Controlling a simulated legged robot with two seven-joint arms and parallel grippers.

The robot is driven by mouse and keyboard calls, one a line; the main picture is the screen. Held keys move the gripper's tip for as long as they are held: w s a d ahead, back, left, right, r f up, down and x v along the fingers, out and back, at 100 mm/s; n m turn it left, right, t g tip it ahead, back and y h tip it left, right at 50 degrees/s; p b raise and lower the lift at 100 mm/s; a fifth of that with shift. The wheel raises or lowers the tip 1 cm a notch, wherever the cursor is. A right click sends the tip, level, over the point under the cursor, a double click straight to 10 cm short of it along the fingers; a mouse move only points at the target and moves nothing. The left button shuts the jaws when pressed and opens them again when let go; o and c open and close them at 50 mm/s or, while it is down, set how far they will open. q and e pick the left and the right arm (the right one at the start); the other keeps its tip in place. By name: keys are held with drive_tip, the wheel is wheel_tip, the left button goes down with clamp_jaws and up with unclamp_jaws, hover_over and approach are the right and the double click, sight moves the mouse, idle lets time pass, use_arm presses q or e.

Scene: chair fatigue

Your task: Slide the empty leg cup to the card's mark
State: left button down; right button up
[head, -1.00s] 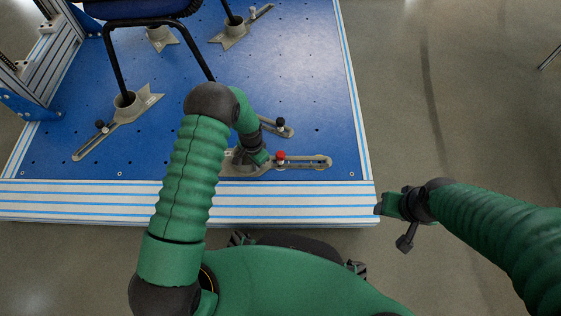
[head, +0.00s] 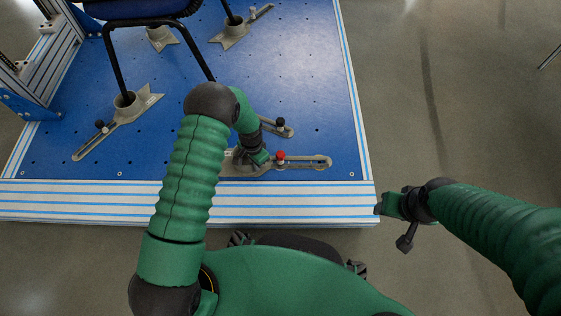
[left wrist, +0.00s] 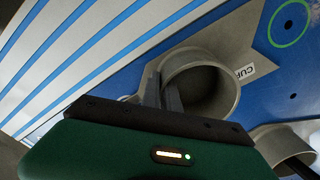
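The empty leg cup (left wrist: 226,88) is a grey round socket on a pointed base plate in the left wrist view, with a small white label whose visible letters begin "CU". In the head view its base (head: 238,171) shows at the platform's front, partly hidden by my left arm. My left gripper (left wrist: 165,92) has its fingers close together at the cup's near wall, seemingly one inside and one outside, pinching the rim. A green ring (left wrist: 273,37) circles a hole in the blue plate beyond the cup. No card is recognizable. My right gripper (head: 383,206) is off the platform; its fingers are unclear.
A slotted arm with a red knob (head: 281,156) extends right from the cup; a black-knobbed one (head: 281,123) lies behind. A chair (head: 153,24) stands with legs in other cups (head: 126,105). The blue plate (head: 312,75) is clear at the right.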

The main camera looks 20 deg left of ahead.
use_arm(q)
drive_tip(key=shift+s+a+r+p, duration=0.1)
drive_tip(key=shift+s+a+p, duration=0.1)
drive_tip(key=shift+a, duration=0.35)
drive_tip(key=shift+s+a+p, duration=0.1)
drive_tip(key=shift+a+p, duration=0.1)
drive_tip(key=shift+a, duration=0.35)
drive_tip(key=shift+s+a+p, duration=0.2)
drive_tip(key=shift+a, duration=0.65)
drive_tip(key=shift+s+a+p, duration=0.15)
drive_tip(key=shift+s+a, duration=0.05)
drive_tip(key=shift+a, duration=0.7)
drive_tip(key=shift+s+a+p, duration=0.2)
drive_tip(key=shift+a, duration=0.65)
drive_tip(key=c, duration=1.6)
unclamp_jaws()
drive_tip(key=shift+c, duration=0.2)
wheel_tip(320, 180, up, 6)
drive_tip(key=p, duration=0.5)
drive_tip(key=shift+d, duration=0.1)
